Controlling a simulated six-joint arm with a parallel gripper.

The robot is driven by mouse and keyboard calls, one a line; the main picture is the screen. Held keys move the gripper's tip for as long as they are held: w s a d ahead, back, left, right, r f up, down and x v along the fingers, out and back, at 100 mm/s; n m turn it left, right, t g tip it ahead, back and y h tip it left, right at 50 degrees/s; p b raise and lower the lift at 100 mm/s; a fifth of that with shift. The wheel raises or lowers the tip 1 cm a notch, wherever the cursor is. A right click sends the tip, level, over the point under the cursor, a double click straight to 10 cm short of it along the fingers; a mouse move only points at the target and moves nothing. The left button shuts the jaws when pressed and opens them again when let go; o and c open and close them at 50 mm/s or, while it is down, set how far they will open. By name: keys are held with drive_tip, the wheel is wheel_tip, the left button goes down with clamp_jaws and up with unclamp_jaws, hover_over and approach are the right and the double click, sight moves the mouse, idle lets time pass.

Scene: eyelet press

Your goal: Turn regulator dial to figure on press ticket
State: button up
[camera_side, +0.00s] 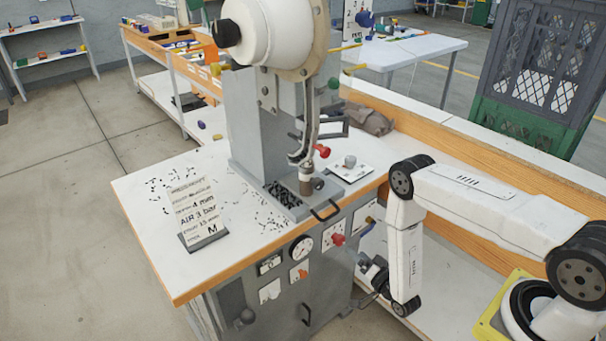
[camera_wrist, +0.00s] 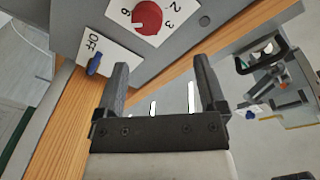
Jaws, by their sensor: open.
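The press ticket (camera_side: 194,208) stands on the bench and reads "AIR 3 bar" among other lines. My gripper (camera_wrist: 160,68) is open and empty, its fingers below the dial in the wrist view and apart from it. The side view shows my gripper (camera_side: 374,278) low beside the cabinet.
A blue switch (camera_wrist: 95,64) marked OFF sits left of my fingers. A round gauge (camera_side: 301,248) is left of the dial. The press (camera_side: 252,125) stands on the white bench top (camera_side: 150,195), with loose black eyelets scattered around it. A wooden bench edge (camera_wrist: 60,130) runs close by.

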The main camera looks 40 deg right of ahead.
sight(341, 243)
drive_tip(key=shift+f, duration=1)
drive_tip(key=shift+w+d, duration=0.15)
drive_tip(key=shift+w, duration=1.15)
drive_tip(key=shift+w+d, duration=0.2)
drive_tip(key=shift+w, duration=1.1)
drive_tip(key=shift+w+d, duration=0.15)
drive_tip(key=shift+w, duration=1.15)
clamp_jaws()
